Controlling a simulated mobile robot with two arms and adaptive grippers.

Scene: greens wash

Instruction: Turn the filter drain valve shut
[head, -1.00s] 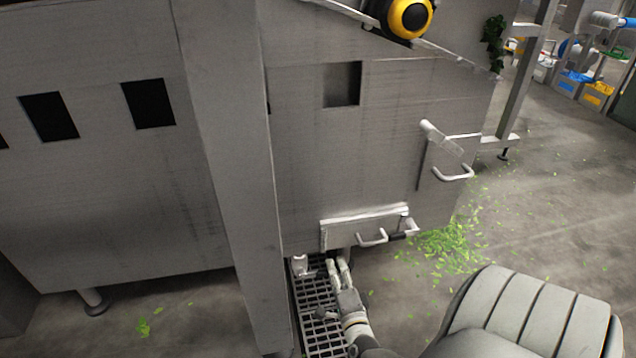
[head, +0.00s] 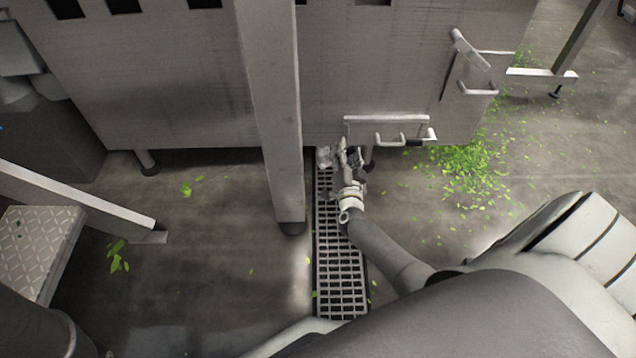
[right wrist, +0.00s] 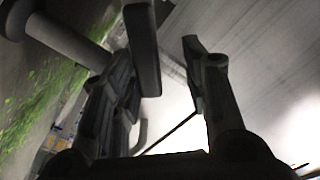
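A small pale fitting (head: 323,157), which may be the filter drain valve, shows under the lower edge of the steel machine, above the far end of the floor grate. It is too small to tell its handle position. My right gripper (head: 347,150) is just right of it, below the machine's panel; I cannot tell whether they touch. In the right wrist view my right gripper (right wrist: 172,65) has its two dark fingers apart, with a gap and nothing clearly held between them. The valve is not recognisable there. My left gripper is not in view.
The floor grate (head: 340,260) runs under my right arm. A steel post (head: 272,110) stands left of it. The panel handle (head: 390,139) and another handle (head: 478,91) stick out nearby. Green leaf scraps (head: 465,170) lie right. A machine leg (head: 147,160) stands left.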

